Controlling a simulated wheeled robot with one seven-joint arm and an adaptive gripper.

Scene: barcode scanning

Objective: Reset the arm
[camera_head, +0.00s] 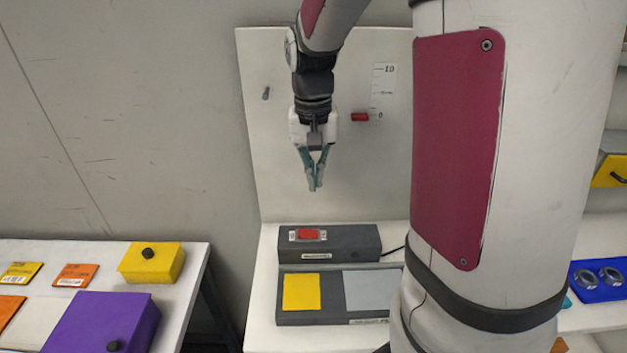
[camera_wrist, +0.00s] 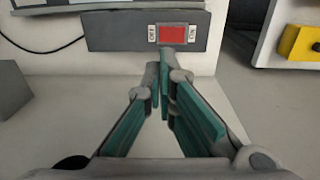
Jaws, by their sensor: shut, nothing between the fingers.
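My gripper (camera_head: 316,186) hangs from my arm with its fingers pointing down, in front of the white back panel (camera_head: 280,120). Its teal-lined fingers meet at the tips, and nothing is between them. In the wrist view my gripper (camera_wrist: 162,70) is also shut, with its fingertips appearing just below the red switch (camera_wrist: 172,34) on a grey box. In the head view the red switch (camera_head: 308,234) lies lower than the fingertips, with a clear gap between in the picture. My arm covers part of the scene on the right.
A scale with a red marker (camera_head: 360,117) is on the panel. A grey base with a yellow square (camera_head: 301,292) and a grey plate (camera_head: 371,289) lies below. At left, a table holds a yellow box (camera_head: 152,262), a purple box (camera_head: 104,322) and flat labelled cards. A blue tray (camera_head: 583,290) is at right.

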